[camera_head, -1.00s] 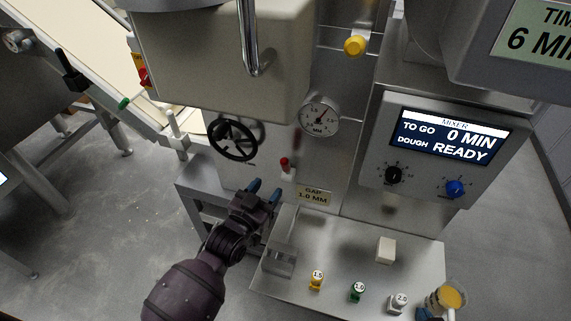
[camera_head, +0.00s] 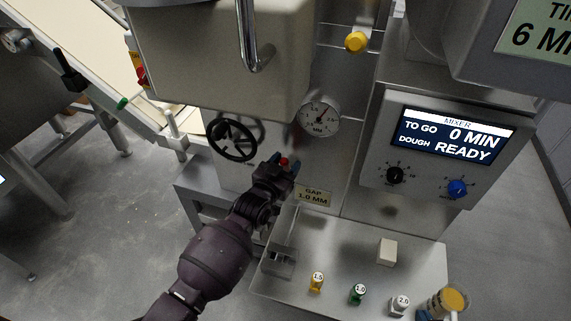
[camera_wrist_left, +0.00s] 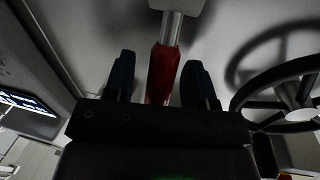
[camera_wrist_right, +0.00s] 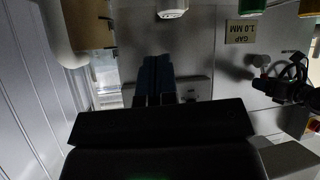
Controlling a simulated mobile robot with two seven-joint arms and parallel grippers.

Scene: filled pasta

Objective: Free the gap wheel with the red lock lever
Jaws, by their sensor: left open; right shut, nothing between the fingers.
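The gap wheel (camera_head: 231,139), a black spoked handwheel, is on the machine front in the head view. It also shows at the right of the left wrist view (camera_wrist_left: 300,92). The red lock lever (camera_head: 284,161) is right of the wheel, mostly hidden by my left gripper (camera_head: 283,165). In the left wrist view the lever (camera_wrist_left: 162,75) stands between my open left fingers (camera_wrist_left: 160,85), with a gap visible on each side. My right gripper (camera_wrist_right: 157,75) is shut and empty in the right wrist view, away from the wheel and lever.
A dial gauge (camera_head: 319,117) sits above right of the lever, and a "GAP 1.0 MM" plate (camera_head: 313,196) below it. A metal shelf (camera_head: 330,255) holds several numbered pieces, a pale block (camera_head: 387,252) and a jar (camera_head: 447,301). A mixer panel (camera_head: 440,145) is at right.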

